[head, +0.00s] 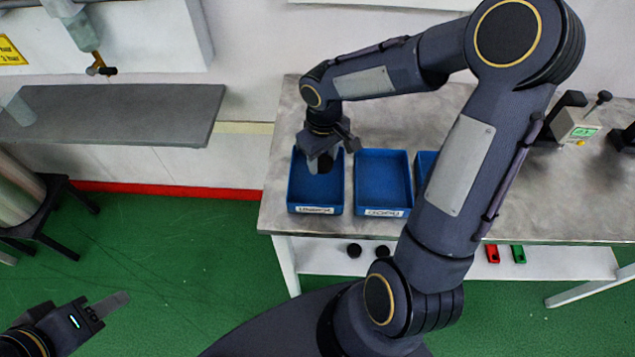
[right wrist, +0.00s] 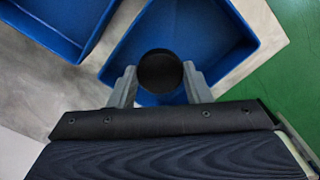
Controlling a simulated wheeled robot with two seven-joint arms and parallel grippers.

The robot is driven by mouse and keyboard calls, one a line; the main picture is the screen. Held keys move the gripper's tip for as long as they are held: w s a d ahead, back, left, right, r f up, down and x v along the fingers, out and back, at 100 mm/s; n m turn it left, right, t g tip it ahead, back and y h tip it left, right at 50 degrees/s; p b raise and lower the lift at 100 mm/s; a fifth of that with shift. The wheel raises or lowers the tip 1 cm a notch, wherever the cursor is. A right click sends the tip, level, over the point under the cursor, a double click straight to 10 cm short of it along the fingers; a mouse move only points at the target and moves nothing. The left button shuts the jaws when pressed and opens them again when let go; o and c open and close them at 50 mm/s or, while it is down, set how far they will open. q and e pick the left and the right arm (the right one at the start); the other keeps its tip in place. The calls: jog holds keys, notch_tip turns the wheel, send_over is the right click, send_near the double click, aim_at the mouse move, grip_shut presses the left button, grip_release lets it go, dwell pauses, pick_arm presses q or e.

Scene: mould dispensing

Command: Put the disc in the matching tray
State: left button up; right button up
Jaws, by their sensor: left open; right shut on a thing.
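My right gripper (head: 322,163) is over the leftmost blue tray (head: 294,187) on the metal table. In the right wrist view the right gripper (right wrist: 160,82) is shut on a round black disc (right wrist: 160,70), with the blue tray (right wrist: 205,28) beneath it. The left tray has a white label on its front, too small to read surely. A second blue tray (head: 383,176) stands to its right, also labelled. A third blue tray (head: 423,165) is mostly hidden behind my right arm. My left gripper (head: 113,303) is open and empty over the green floor at lower left.
The metal table (head: 272,190) has a shelf below with two black discs (head: 354,250), a red item (head: 492,253) and a green item (head: 518,253). A small device with a green display (head: 582,130) stands at the table's right. A grey shelf (head: 120,112) is at left.

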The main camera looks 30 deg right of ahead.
jog(key=shift+f, duration=0.55)
jog(key=o, duration=1)
jog(key=shift+o, duration=0.2)
notch_tip(320, 180, up, 7)
jog(key=shift+f, duration=0.1)
jog(key=shift+r, duration=0.55)
